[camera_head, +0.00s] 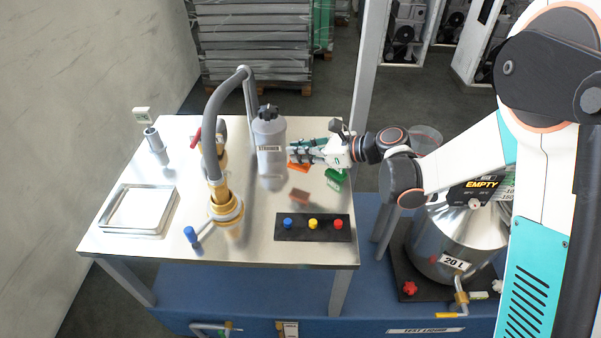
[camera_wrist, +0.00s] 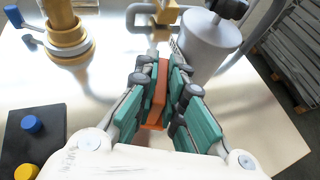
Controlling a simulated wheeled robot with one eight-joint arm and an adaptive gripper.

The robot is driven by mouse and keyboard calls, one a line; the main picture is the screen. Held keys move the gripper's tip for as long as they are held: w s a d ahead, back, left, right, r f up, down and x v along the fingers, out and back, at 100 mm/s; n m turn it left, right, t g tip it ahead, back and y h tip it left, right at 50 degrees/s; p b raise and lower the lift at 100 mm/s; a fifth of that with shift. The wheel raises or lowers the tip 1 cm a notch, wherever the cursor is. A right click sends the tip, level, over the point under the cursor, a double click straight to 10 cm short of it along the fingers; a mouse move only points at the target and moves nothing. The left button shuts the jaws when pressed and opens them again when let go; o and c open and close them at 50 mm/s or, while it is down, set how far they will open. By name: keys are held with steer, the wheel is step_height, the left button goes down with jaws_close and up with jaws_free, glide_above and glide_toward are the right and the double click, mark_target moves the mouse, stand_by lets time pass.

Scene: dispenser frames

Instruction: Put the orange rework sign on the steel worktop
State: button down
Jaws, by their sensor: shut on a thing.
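The orange rework sign (camera_wrist: 158,95) is between the green-padded fingers of my gripper (camera_wrist: 158,80) in the wrist view. In the head view a bit of the orange sign (camera_head: 299,167) shows below my gripper (camera_head: 294,153), which is shut on it. The gripper is over the steel worktop (camera_head: 262,222), just right of the grey bottle. I cannot tell whether the sign's lower edge touches the worktop. The fingers hide part of the sign.
A grey bottle (camera_head: 269,150) stands left of the gripper. A black panel (camera_head: 301,236) with coloured knobs is at the front right. A metal tray (camera_head: 107,228) sits at left. The front middle worktop is bare.

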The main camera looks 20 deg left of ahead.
mark_target(310, 167)
steer(key=shift+f+b, duration=0.85)
steer(key=shift+f, duration=1.95)
steer(key=shift+f, duration=0.2)
steer(key=c, duration=1.7)
jaws_free()
steer(key=shift+r, duration=0.1)
steer(key=shift+r, duration=0.15)
steer(key=p+v, duration=0.3)
steer(key=v, duration=0.9)
